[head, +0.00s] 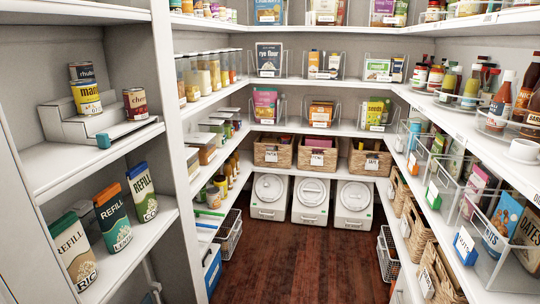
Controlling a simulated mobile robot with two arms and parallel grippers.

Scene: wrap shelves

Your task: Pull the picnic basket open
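Three woven baskets stand side by side on the back shelf: a left one (287,158), a middle one (330,160) and a right one (385,164). Each has a pale label and items showing over its rim. More woven baskets stand in a row on the lower right shelf, one farther back (417,238) and one near the front (447,290). I cannot tell which of these is the picnic basket, as the labels are too small to read. Neither of my grippers shows in the head view.
Dark wooden floor (300,262) is clear between the shelves. White round-lidded bins (310,192) stand under the back shelf. Wire baskets stand low at left (229,238) and right (386,262). A near left shelf (130,240) holds refill cartons. A blue bin (212,268) stands low left.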

